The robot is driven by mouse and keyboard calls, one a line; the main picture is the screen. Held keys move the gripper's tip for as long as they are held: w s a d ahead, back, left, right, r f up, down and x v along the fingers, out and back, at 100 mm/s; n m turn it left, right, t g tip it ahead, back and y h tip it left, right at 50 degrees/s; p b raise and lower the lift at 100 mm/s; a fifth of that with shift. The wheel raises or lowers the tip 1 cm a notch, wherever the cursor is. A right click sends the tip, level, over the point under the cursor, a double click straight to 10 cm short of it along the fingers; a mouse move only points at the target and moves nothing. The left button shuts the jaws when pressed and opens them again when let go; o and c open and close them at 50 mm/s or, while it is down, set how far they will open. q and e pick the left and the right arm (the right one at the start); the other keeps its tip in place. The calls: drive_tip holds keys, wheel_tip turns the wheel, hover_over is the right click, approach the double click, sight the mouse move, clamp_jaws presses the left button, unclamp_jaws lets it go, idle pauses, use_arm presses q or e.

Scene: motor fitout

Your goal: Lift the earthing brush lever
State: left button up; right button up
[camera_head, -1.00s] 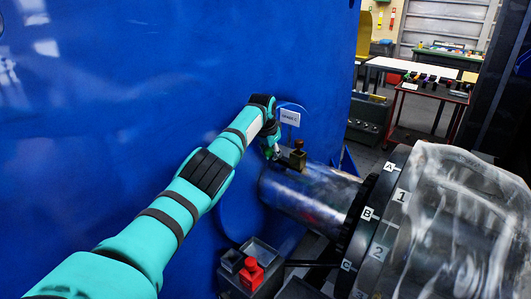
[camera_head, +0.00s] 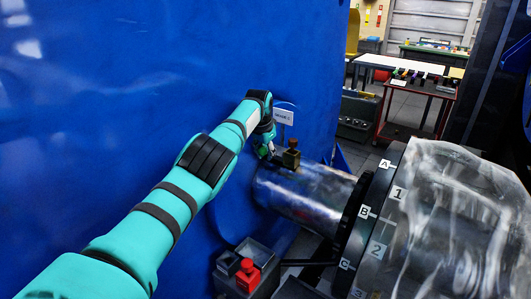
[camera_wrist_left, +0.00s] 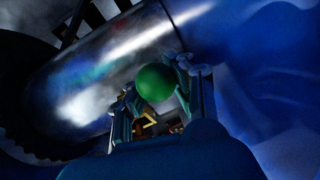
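A round green knob (camera_wrist_left: 155,82), which looks like the end of the earthing brush lever, shows in the left wrist view. My left gripper (camera_wrist_left: 158,100) has its fingers apart, one on each side of the knob; I cannot tell whether they touch it. In the head view my left gripper (camera_head: 266,151) is small and dark, just left of a brass-coloured block (camera_head: 291,158) above the metal shaft (camera_head: 305,190). The lever itself is mostly hidden there by the gripper. My right gripper is not in view.
A blue wall (camera_head: 120,90) stands close along my left arm. A red button box (camera_head: 248,274) sits below the shaft. A dark flange ring (camera_head: 374,215) with letter and number labels and a clear cover (camera_head: 455,220) is at the right. A red cart (camera_head: 417,105) stands behind.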

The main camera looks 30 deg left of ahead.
use_arm(q)
drive_tip(key=shift+o, duration=1.4)
drive_tip(key=shift+r, duration=0.65)
drive_tip(key=v, duration=1)
drive_tip(key=shift+s+r, duration=0.25)
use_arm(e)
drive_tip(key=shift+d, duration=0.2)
use_arm(q)
drive_tip(key=shift+d, duration=0.1)
